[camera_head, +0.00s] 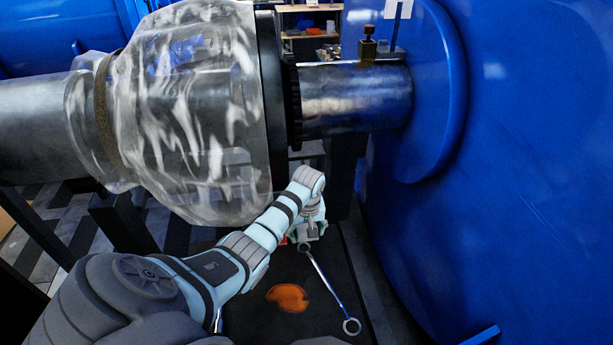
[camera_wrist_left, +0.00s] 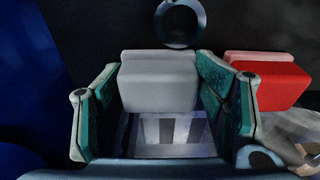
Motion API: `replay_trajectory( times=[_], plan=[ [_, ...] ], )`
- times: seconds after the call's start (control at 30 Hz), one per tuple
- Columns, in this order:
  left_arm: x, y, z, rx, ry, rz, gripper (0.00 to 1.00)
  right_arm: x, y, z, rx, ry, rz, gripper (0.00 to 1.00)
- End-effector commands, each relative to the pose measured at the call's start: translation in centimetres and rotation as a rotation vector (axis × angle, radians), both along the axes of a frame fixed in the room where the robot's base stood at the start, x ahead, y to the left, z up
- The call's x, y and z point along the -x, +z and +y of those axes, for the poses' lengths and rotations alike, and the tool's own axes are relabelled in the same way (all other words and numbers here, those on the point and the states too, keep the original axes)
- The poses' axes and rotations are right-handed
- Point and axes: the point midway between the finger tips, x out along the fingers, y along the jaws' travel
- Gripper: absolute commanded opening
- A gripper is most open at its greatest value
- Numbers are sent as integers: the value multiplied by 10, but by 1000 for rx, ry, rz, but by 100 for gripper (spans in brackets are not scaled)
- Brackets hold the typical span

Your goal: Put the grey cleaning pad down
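The grey cleaning pad (camera_wrist_left: 158,82) is a pale block between the two teal fingers of my left gripper (camera_wrist_left: 158,100) in the left wrist view. Both fingers meet its sides, and the gripper looks shut on it. In the head view my left gripper (camera_head: 308,234) is low over the dark surface (camera_head: 255,322), and the pad is not clearly visible there. The pad looks close to that surface; whether it touches is unclear. My right gripper is not in view.
A red block (camera_wrist_left: 270,80) stands just right of the grey pad. A wrench (camera_head: 326,284) lies close by, its ring (camera_wrist_left: 180,22) beyond the pad. An orange patch (camera_head: 288,297) marks the surface. A large blue housing (camera_head: 510,180) and a plastic-wrapped shaft coupling (camera_head: 190,110) crowd the arm.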

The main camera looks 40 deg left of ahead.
Motion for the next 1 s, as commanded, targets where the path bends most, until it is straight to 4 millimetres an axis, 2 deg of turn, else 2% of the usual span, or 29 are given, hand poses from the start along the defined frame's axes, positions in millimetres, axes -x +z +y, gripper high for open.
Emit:
replay_trajectory(
  times=[0.03,0.5,0.63,0.77,1.0],
  plan=[
    [5,-6,-5,12,-2,17,61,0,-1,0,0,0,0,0],
    [5,-6,-5,12,-2,17,61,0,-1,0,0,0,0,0],
    [4,2,-4,11,-2,15,61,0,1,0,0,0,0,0],
    [4,34,-5,8,-3,9,61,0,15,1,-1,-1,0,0],
    [8,104,-11,6,-3,5,61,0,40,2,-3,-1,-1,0]
  ],
)
